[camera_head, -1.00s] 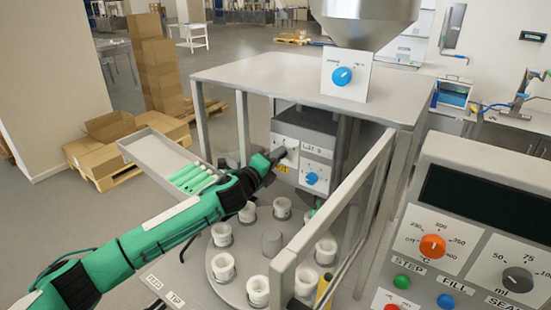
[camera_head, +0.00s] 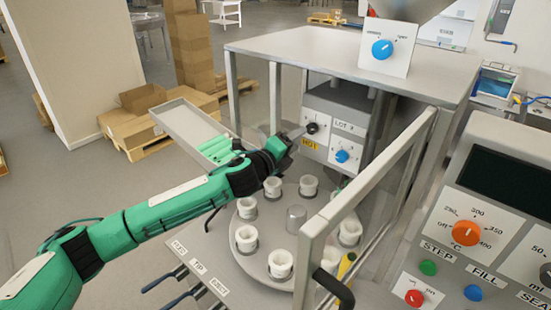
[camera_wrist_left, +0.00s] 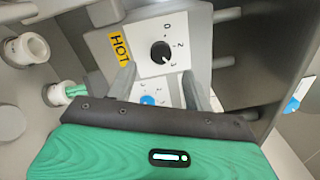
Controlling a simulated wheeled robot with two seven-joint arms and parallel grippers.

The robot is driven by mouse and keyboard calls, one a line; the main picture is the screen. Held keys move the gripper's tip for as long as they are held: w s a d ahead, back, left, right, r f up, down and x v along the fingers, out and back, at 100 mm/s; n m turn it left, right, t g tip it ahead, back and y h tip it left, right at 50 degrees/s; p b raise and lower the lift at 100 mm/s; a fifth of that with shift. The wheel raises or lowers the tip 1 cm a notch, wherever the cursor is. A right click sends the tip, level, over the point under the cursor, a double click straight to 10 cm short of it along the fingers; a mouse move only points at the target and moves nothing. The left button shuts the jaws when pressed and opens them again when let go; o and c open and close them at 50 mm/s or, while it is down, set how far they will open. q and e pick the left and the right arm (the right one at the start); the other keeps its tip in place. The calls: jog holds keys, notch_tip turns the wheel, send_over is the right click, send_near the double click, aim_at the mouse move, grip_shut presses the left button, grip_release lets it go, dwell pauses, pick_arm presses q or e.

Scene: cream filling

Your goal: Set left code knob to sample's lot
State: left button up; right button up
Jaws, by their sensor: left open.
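The left code knob is black (camera_head: 312,128) and sits on a white dial at the left of the grey code box. In the left wrist view the knob (camera_wrist_left: 160,52) shows with the figures 0, 2 and 3 around it; its pale mark seems to point towards the 3. A "LOT 3" label (camera_head: 348,126) is to its right, above a blue knob (camera_head: 342,156). My left gripper (camera_head: 296,133) is open and empty just in front of the black knob. In the left wrist view its fingers (camera_wrist_left: 160,75) stand apart, below and either side of the knob, seemingly without touching it.
A yellow HOT label (camera_head: 310,144) is just below the black knob. The turntable (camera_head: 262,240) with several white cups lies under my left arm. A metal guard rail (camera_head: 385,180) stands to the right. A tray (camera_head: 190,125) with green tubes is at the left.

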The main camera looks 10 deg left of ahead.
pick_arm(q)
jog(key=b+v, duration=0.2)
jog(key=v, duration=0.6)
jog(key=shift+s, duration=0.25)
jog(key=shift+a, duration=0.1)
